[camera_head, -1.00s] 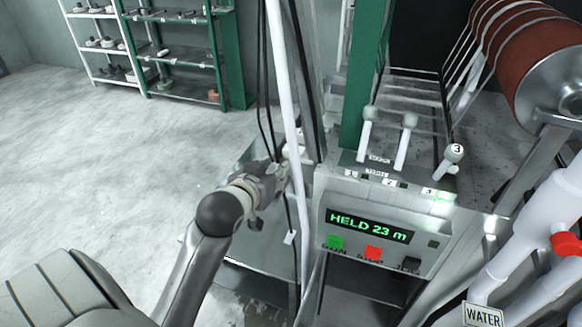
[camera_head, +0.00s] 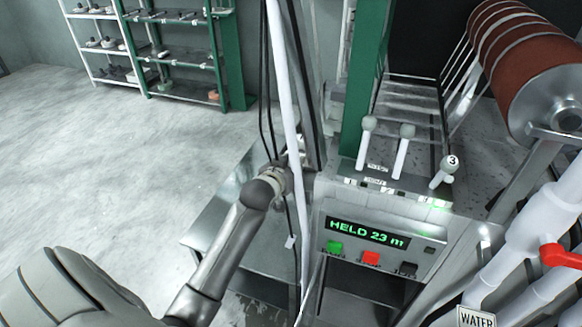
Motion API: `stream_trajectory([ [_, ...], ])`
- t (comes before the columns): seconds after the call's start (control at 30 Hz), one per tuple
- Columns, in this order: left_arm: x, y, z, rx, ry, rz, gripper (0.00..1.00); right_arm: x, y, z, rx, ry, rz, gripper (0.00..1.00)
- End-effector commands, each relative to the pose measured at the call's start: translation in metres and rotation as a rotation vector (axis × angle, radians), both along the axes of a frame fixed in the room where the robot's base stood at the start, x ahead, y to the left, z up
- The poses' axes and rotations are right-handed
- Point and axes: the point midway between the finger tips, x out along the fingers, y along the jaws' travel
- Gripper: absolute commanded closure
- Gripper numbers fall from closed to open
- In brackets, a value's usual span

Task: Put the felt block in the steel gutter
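My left arm comes in from the lower left. Its gripper (camera_head: 286,172) is at the white upright pipe, beside the machine's control box. The fingers are mostly hidden by the wrist and pipe, so I cannot tell whether they are open or shut. A small pale shape (camera_head: 297,150) shows just beyond the gripper; I cannot tell whether it is the felt block. A steel tray-like surface (camera_head: 215,212) lies below and left of the gripper; it may be the steel gutter. My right gripper is not in view.
The control box display (camera_head: 367,232) reads "HELD 23 m", with green, red and black buttons below. Three levers (camera_head: 402,150) stand above it. A red-brown roller (camera_head: 525,60) and white pipes with a red valve handle (camera_head: 563,255) are at right. Open floor (camera_head: 90,170) lies left.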

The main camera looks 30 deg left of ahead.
Motion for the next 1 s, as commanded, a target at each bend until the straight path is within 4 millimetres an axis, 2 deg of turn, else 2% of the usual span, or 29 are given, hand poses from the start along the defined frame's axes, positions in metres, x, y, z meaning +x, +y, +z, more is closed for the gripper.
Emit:
stream_trajectory([
  [0.1,-0.0003,0.0001,-0.0098,0.001,0.0,0.001,0.99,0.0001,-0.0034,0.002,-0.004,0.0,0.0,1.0],
  [0.47,-0.0002,0.0002,-0.0136,0.001,-0.002,0.0,0.99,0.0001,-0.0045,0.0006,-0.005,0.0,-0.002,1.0],
  [0.5,-0.0002,0.0002,-0.0132,0.001,-0.002,0.0,0.66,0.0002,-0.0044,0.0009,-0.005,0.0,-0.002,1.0],
  [0.63,-0.0003,0.0001,-0.0131,0.001,-0.002,0.0,0.5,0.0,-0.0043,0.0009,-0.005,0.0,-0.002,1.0],
  [1.0,-0.0001,0.0003,-0.0096,0.002,-0.003,0.0,0.49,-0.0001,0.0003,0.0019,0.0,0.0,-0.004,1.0],
])
